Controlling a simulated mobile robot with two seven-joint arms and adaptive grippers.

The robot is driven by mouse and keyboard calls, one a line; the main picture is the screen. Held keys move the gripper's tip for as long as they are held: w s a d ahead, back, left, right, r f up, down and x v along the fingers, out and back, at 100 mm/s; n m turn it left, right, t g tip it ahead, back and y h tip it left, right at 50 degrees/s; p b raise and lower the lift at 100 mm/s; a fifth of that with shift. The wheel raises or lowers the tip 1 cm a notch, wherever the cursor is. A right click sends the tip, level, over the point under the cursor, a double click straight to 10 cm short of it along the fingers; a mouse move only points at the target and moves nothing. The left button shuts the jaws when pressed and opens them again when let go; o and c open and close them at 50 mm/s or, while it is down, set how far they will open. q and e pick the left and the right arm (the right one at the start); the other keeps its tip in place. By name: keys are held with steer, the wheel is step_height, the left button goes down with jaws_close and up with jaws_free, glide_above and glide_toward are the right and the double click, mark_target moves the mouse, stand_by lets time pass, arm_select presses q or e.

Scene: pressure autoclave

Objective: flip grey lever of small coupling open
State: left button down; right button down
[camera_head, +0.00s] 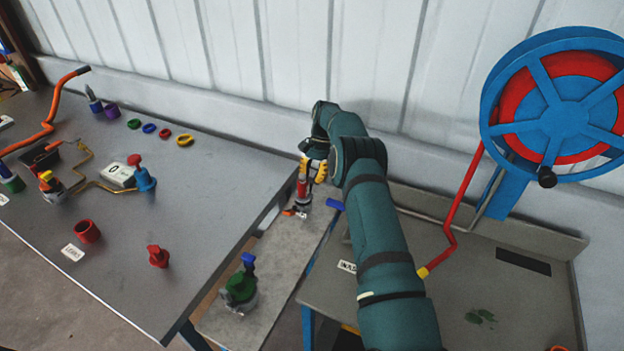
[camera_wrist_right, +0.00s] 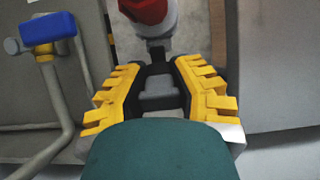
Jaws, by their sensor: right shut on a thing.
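The small coupling (camera_head: 302,191), a red and grey upright fitting, stands on the narrow grey bench in the middle of the head view. Its red and pale grey body (camera_wrist_right: 150,14) shows at the top of the right wrist view. My right gripper (camera_head: 313,167), with yellow ridged pads, is right at the coupling. In the right wrist view my right gripper (camera_wrist_right: 158,72) is shut on a narrow grey part below the body, which appears to be the grey lever. The fingers hide most of it, so its angle cannot be told. My left gripper is not in view.
A blue-ended grey pipe (camera_wrist_right: 50,32) runs beside the gripper. A green and blue fitting (camera_head: 240,287) stands nearer on the narrow bench. The left table (camera_head: 200,215) carries several coloured fittings. A red and blue wheel (camera_head: 552,112) stands at the right, above a grey table (camera_head: 465,300).

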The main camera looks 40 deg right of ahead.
mark_target(312, 172)
steer(key=shift+f, duration=0.2)
steer(key=c, duration=0.8)
jaws_free()
steer(key=shift+r, duration=0.1)
step_height(312, 172, up, 10)
steer(key=shift+o, duration=0.3)
